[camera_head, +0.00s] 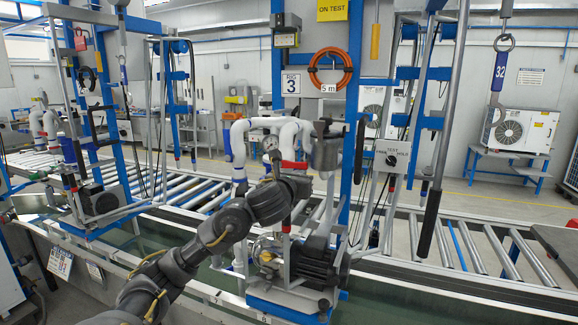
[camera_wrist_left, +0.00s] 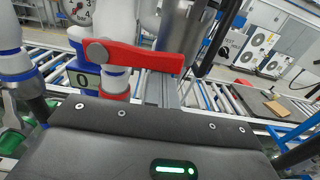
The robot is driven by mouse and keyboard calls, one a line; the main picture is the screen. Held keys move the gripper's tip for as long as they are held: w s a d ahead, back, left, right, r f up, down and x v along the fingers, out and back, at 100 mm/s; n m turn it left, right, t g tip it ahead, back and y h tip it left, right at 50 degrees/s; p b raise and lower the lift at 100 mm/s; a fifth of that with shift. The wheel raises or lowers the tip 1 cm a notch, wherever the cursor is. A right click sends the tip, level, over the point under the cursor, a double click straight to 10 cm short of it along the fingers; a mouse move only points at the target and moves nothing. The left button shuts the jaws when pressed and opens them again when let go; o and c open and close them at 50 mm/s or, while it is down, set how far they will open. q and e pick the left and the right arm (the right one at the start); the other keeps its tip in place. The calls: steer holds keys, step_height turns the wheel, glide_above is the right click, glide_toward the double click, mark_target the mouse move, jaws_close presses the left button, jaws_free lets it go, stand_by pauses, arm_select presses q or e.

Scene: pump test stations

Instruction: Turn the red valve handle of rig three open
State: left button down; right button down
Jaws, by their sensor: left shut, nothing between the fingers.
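The red valve handle (camera_head: 294,165) is on the white pipework of the rig marked 3 (camera_head: 291,83). In the left wrist view the red handle (camera_wrist_left: 145,58) lies level, reaching right from a round grey hub (camera_wrist_left: 97,52), across the upright white pipe (camera_wrist_left: 115,82). My left gripper (camera_head: 301,184) is just below and in front of the handle. It is shut and empty; its dark body (camera_wrist_left: 160,125) fills the bottom of the wrist view. Its fingertips are not clear there, so I cannot tell whether they touch the handle. My right gripper is not in view.
A pressure gauge (camera_head: 269,143) sits left of the handle, and a grey cylinder (camera_head: 326,148) stands close right of it. A dark motor (camera_head: 318,262) is below. Roller conveyors (camera_head: 478,245) run along both sides. A coiled orange hose (camera_head: 330,69) hangs above.

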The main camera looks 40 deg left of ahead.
mark_target(297, 162)
arm_select(q)
steer(key=shift+a+r+p, duration=0.15)
steer(key=shift+r+p, duration=0.55)
steer(key=shift+r, duration=0.35)
stand_by(0.9)
steer(key=shift+r, duration=0.2)
steer(key=shift+s+a, duration=0.1)
steer(key=shift+r+p, duration=0.2)
steer(key=shift+p, duration=0.15)
steer(key=shift+a+r, duration=0.15)
steer(key=shift+r, duration=0.05)
steer(key=shift+s+a+r+p, duration=0.1)
steer(key=shift+a+r+p, duration=0.15)
steer(key=shift+p, duration=0.2)
stand_by(0.3)
steer(key=shift+s+a+r+p, duration=0.2)
steer(key=shift+a+r+p, duration=0.25)
steer(key=shift+a+r, duration=0.05)
stand_by(1.0)
steer(key=shift+s+a+r, duration=0.15)
steer(key=shift+s+a, duration=0.05)
steer(key=shift+a, duration=0.25)
steer(key=shift+s+a+r, duration=0.15)
steer(key=shift+a, duration=0.3)
stand_by(1.5)
steer(key=shift+w+d+f, duration=0.1)
steer(key=shift+d, duration=0.2)
